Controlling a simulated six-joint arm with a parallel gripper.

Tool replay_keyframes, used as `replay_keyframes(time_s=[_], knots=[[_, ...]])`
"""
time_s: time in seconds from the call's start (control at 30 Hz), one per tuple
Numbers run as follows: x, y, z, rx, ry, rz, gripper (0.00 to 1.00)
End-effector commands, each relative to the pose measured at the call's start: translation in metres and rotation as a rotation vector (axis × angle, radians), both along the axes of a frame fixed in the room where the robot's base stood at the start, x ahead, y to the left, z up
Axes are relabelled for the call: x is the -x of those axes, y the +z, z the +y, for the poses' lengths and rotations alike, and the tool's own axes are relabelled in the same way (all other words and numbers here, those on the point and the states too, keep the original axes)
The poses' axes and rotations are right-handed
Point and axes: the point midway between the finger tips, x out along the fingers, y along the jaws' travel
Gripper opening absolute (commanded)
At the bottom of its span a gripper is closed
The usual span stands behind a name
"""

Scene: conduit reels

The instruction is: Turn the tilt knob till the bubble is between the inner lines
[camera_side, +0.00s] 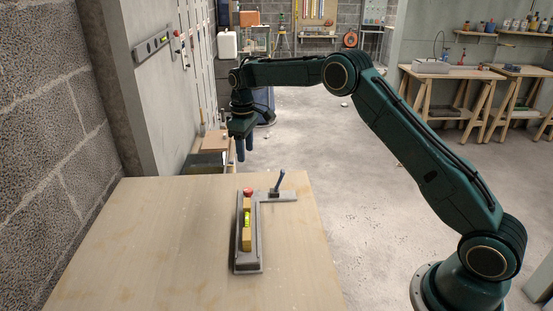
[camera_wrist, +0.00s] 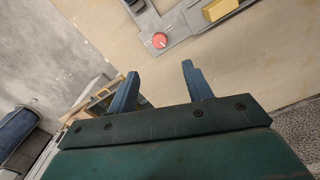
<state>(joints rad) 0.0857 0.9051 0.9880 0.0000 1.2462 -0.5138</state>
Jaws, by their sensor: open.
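The grey level fixture (camera_side: 239,262) lies on the wooden table, with a yellow block (camera_side: 247,240) in its channel. A yellow-green vial (camera_side: 247,218) sits in the middle of the block; the bubble and lines are too small to read. The red tilt knob (camera_side: 248,192) is at the fixture's far end. It also shows in the wrist view (camera_wrist: 159,40), with a pale mark on its face. My gripper (camera_side: 241,152) is above the table's far edge, beyond the knob. In the wrist view its two blue fingers (camera_wrist: 158,85) are apart with nothing between them, clear of the knob.
The wooden table (camera_side: 140,250) is bare on both sides of the fixture. A concrete wall (camera_side: 150,110) rises at the left. Workbenches (camera_side: 455,73) stand far back right.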

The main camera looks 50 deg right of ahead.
Motion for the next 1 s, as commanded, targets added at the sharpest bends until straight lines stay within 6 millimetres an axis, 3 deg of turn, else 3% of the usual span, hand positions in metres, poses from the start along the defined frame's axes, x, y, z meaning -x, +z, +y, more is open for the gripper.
replay_keyframes(time_s=[0.47, 0.67, 1.0], knots=[[-0.001, -0.012, 0.000, 0.000, 0.002, 0.004, 0.50], [0.000, -0.033, 0.000, 0.000, 0.002, 0.005, 0.50], [0.000, -0.084, 0.000, 0.000, 0.002, 0.007, 0.50]])
